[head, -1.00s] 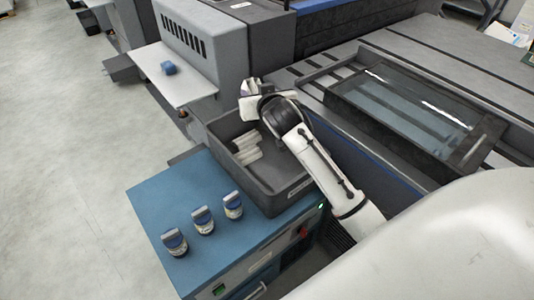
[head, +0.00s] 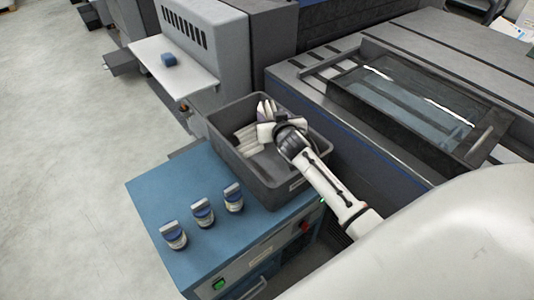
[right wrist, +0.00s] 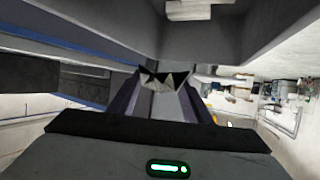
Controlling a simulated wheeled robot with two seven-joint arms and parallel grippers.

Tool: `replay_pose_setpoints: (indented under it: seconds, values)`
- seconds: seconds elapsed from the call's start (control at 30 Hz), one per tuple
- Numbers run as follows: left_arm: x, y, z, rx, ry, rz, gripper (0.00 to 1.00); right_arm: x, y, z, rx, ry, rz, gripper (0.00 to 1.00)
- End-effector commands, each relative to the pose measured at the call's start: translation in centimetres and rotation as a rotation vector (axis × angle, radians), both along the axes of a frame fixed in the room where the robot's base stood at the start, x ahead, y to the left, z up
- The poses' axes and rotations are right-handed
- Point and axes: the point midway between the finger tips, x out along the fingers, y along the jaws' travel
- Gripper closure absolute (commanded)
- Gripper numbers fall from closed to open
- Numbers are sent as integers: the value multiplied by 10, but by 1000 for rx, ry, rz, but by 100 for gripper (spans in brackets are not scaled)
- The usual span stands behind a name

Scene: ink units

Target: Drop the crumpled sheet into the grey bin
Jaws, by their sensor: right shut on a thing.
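The grey bin (head: 262,190) is an open, deep tub standing at the back of the blue cabinet. Several white pieces (head: 247,140) lie inside it at the left. My right gripper (head: 266,110) is over the bin's far part, its fingers pointing toward the far side. In the right wrist view the gripper (right wrist: 162,90) is shut on the crumpled sheet (right wrist: 163,79), a small grey-white jagged piece between the fingertips. In the head view the sheet cannot be told apart from the gripper. My left gripper is not in view.
Three blue-and-white capped jars (head: 203,213) stand on the blue cabinet (head: 160,192) in front of the bin. A dark tray with a clear top (head: 415,105) lies on the machine at the right. A grey machine with a white shelf (head: 180,80) stands behind left.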

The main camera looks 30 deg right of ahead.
Motion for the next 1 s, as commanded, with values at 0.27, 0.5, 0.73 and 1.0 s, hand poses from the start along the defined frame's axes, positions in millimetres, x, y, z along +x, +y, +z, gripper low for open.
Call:
replay_pose_setpoints:
  seconds: [0.27,0.5,0.73,1.0]
  values:
    - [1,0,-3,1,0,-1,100,0,0,-2,0,-1,0,76]
    - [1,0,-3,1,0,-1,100,0,0,-2,0,-1,0,34]
    - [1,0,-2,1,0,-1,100,-1,1,-2,0,0,1,34]
    - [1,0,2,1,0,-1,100,-30,13,11,3,0,1,34]
